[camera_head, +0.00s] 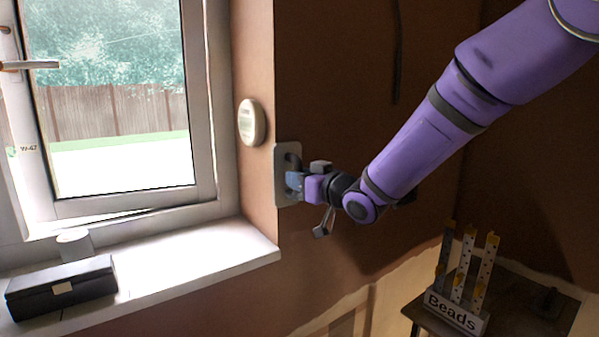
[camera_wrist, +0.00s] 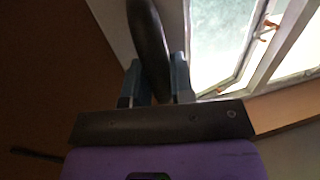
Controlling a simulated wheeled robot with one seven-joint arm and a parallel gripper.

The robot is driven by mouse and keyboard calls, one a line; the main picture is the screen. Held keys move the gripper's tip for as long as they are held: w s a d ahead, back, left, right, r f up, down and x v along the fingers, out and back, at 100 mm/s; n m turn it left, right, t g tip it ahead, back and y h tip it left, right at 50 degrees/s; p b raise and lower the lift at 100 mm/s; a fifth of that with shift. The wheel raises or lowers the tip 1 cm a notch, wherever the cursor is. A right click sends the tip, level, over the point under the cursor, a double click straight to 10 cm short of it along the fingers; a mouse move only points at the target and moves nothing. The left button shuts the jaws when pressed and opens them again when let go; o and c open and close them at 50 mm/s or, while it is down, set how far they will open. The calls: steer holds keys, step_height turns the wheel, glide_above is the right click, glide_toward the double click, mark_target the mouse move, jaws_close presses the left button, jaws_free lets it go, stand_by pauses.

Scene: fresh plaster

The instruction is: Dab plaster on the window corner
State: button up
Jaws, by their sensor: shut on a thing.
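The window corner (camera_head: 272,100) is the vertical brown wall edge right of the window (camera_head: 120,110). A light grey plate-like tool, seemingly a trowel (camera_head: 284,152), stands upright at this edge, just above the sill's right end. I cannot tell whether it touches the wall. My gripper (camera_head: 295,181) is shut on the tool from the right. In the wrist view, my gripper's two blue-grey fingers (camera_wrist: 157,78) hold a dark handle (camera_wrist: 147,30) between them. The plate's far face is hidden, and I cannot make out any wet plaster on it.
A round white device (camera_head: 251,122) is on the wall just left of the tool. The white sill (camera_head: 190,262) carries a black box (camera_head: 60,288) and a pale cylinder (camera_head: 74,243). A "Beads" rack (camera_head: 455,313) stands on a dark table (camera_head: 520,310) at lower right.

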steer(key=shift+w+a+f, duration=0.1)
steer(key=shift+f, duration=4.95)
steer(key=shift+c, duration=0.3)
steer(key=shift+w+a+r, duration=0.1)
steer(key=shift+r, duration=7.95)
jaws_close()
steer(key=shift+w+f, duration=0.1)
steer(key=shift+f, duration=7.95)
